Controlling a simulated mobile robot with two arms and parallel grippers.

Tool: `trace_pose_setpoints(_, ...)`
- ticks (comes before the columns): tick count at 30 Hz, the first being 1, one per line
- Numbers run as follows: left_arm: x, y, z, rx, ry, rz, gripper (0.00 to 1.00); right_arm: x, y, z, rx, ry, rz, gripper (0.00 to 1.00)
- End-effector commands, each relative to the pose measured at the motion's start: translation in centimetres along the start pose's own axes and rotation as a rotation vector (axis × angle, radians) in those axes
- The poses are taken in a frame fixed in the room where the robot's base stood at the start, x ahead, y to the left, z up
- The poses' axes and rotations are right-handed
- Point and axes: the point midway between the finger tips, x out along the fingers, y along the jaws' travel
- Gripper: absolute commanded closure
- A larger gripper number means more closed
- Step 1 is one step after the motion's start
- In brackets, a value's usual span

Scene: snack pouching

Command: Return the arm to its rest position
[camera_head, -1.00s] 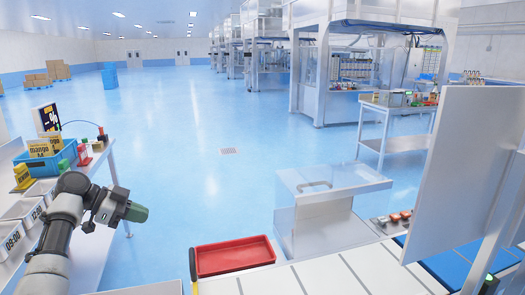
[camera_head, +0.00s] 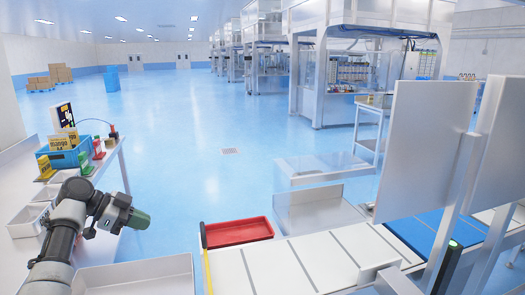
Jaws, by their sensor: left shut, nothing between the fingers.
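My left arm (camera_head: 62,235) rises from the bottom left corner and bends at the elbow beside the left table. Its dark wrist ends in my left gripper (camera_head: 134,217), a dark green tip pointing right. The gripper is shut with nothing held, beyond the table's right edge and above the blue floor. The separate fingers are too small to make out. My right arm and right gripper are out of view.
The left table (camera_head: 128,180) carries a blue bin (camera_head: 66,157) with yellow packs and white trays (camera_head: 28,220). A red tray (camera_head: 237,232) lies by the white slatted surface (camera_head: 290,268). Grey panels (camera_head: 420,150) stand at right. The floor (camera_head: 200,180) between is clear.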

Motion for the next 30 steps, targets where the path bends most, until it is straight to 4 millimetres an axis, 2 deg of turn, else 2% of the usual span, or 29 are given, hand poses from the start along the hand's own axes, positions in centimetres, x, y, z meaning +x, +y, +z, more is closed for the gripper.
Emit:
trace_pose_setpoints(10,4.8,3.4,5.0,-0.115,-0.156,0.002,1.00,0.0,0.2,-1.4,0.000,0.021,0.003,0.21)
trace_pose_setpoints(14,7.3,5.9,7.8,-0.181,-0.244,-0.007,1.00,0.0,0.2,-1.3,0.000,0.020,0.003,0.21)
trace_pose_setpoints(17,9.5,8.6,10.3,-0.240,-0.322,-0.022,1.00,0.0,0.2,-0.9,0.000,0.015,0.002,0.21)
trace_pose_setpoints(20,11.8,12.6,13.2,-0.315,-0.412,-0.054,1.00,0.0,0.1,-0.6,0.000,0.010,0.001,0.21)
trace_pose_setpoints(24,14.5,20.3,17.0,-0.440,-0.540,-0.136,1.00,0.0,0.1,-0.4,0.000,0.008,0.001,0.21)
trace_pose_setpoints(26,15.1,23.7,18.0,-0.493,-0.578,-0.184,1.00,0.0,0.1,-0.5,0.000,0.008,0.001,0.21)
trace_pose_setpoints(27,15.2,26.0,18.6,-0.530,-0.601,-0.217,1.00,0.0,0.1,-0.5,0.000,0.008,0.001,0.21)
trace_pose_setpoints(30,15.0,31.0,19.2,-0.617,-0.634,-0.302,1.00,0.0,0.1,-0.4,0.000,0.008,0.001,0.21)
